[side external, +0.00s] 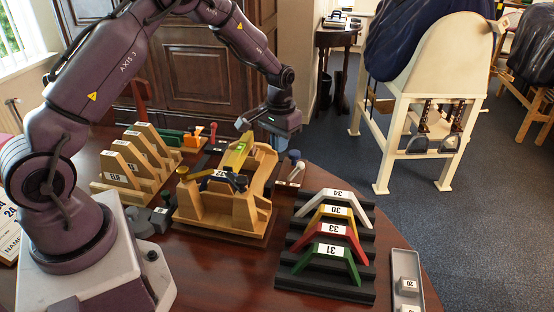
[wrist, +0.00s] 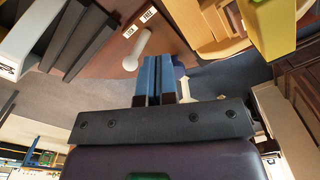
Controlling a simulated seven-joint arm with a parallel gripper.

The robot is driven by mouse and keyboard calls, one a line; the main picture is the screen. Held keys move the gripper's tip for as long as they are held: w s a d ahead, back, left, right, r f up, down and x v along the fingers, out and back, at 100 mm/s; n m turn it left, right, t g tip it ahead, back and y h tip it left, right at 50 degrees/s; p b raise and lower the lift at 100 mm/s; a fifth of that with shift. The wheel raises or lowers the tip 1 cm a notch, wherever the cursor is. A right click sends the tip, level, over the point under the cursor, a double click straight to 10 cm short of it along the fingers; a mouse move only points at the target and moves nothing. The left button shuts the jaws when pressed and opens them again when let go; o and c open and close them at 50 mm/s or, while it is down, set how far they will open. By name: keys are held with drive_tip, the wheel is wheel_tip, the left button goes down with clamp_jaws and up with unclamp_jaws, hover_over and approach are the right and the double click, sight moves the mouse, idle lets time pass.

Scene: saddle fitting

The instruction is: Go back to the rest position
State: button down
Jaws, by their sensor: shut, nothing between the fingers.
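My gripper (side external: 283,122) is raised above the table, over the far right side of the wooden fixture (side external: 222,222), and I see no contact with anything. In the wrist view its two blue fingers (wrist: 160,78) are pressed together with nothing between them. The fixture carries a yellow block with a green level vial (side external: 239,147) and a dark clamp-like part (side external: 228,180).
A small stand with a dark-blue-topped peg (side external: 294,156) is just below my gripper. A black rack (side external: 325,270) holds labelled arches at the right; a wooden rack (side external: 128,172) stands at the left. A grey tray (side external: 407,275) lies by the table edge. A cream saddle stand (side external: 418,100) is beyond.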

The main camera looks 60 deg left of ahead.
drive_tip(key=shift+r, duration=1.5)
drive_tip(key=s+d+r+m+t, duration=0.1)
drive_tip(key=s+d+r+t, duration=0.1)
drive_tip(key=s+d+r, duration=0.2)
drive_tip(key=s+d+r+m+t, duration=0.1)
drive_tip(key=s+d+r, duration=0.3)
drive_tip(key=s+r, duration=0.6)
drive_tip(key=s+d+r+m+t, duration=0.1)
drive_tip(key=s+d+r+t, duration=0.1)
drive_tip(key=s+d+r, duration=0.2)
drive_tip(key=shift+s+r+t, duration=0.3)
drive_tip(key=shift+s+r, duration=1.3)
drive_tip(key=shift+s, duration=2.15)
